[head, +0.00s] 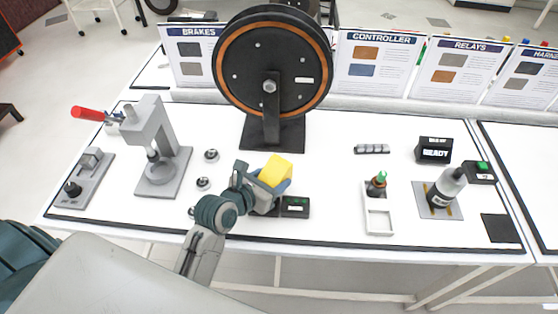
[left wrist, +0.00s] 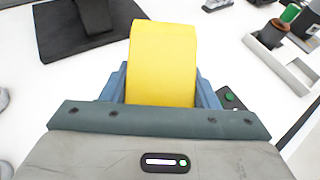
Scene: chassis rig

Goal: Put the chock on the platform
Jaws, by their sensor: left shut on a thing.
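The yellow chock (head: 276,169) is held in my left gripper (head: 270,184), above the front middle of the white table. In the left wrist view the chock (left wrist: 162,65) stands up between the blue fingers, which are shut on its sides. I cannot tell whether this unit is the platform, or whether the chock touches anything beneath. My right gripper is out of view.
Behind the chock a large black wheel (head: 236,62) stands on a black base (head: 258,136). A grey press (head: 163,176) is at left. A white tray (head: 378,222) and a bottle on a grey plate (head: 428,207) are at right. Small metal parts (head: 203,183) lie left of the gripper.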

